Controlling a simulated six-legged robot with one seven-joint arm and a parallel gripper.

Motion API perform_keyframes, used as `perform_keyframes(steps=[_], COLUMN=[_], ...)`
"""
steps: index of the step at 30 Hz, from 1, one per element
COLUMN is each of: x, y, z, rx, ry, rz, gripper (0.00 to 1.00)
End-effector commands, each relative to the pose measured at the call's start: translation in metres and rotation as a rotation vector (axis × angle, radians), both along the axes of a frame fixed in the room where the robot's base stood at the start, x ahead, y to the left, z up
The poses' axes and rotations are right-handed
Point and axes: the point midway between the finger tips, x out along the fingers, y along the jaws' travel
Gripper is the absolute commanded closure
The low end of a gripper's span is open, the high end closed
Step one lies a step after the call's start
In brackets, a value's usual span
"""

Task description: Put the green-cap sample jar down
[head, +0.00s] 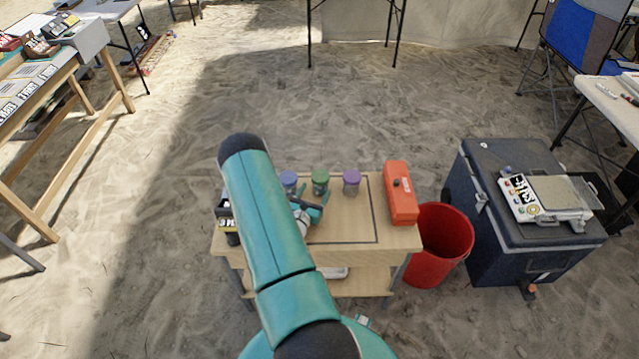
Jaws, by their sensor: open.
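The green-cap sample jar (320,184) stands upright on the small wooden table (350,235), near its back edge. It is between a blue-cap jar (288,182) on its left and a purple-cap jar (351,183) on its right. My gripper (314,198) is open, low over the table at the near side of the green-cap jar. The jar's lower part is partly hidden by the gripper, and I cannot tell whether the fingers touch it. My teal arm covers the left part of the table.
An orange box (401,193) lies at the table's right edge, beside a red bucket (440,245). A dark cooler (520,165) with a scale (548,198) stands further right. A dark item (225,217) sits at the table's left. The table's outlined middle is clear.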

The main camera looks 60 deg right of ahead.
Motion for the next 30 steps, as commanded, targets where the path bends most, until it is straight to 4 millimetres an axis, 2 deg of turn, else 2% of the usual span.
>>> perform_keyframes(steps=[3, 8, 17, 20, 23, 26, 30], x=[-0.001, -0.003, -0.003, 0.000, 0.008, 0.018, 0.027], y=[0.023, 0.041, 0.044, 0.043, 0.042, 0.045, 0.060], z=[0.000, 0.000, 0.001, 0.011, 0.038, 0.082, 0.145], rx=[0.001, 0.000, -0.001, -0.009, -0.024, -0.040, -0.036], ry=[0.002, 0.001, -0.003, -0.018, -0.059, -0.136, -0.271], rz=[0.002, 0.001, -0.002, -0.021, -0.071, -0.156, -0.297], gripper=[0.30, 0.30, 0.30, 0.30, 0.30, 0.30, 0.30])
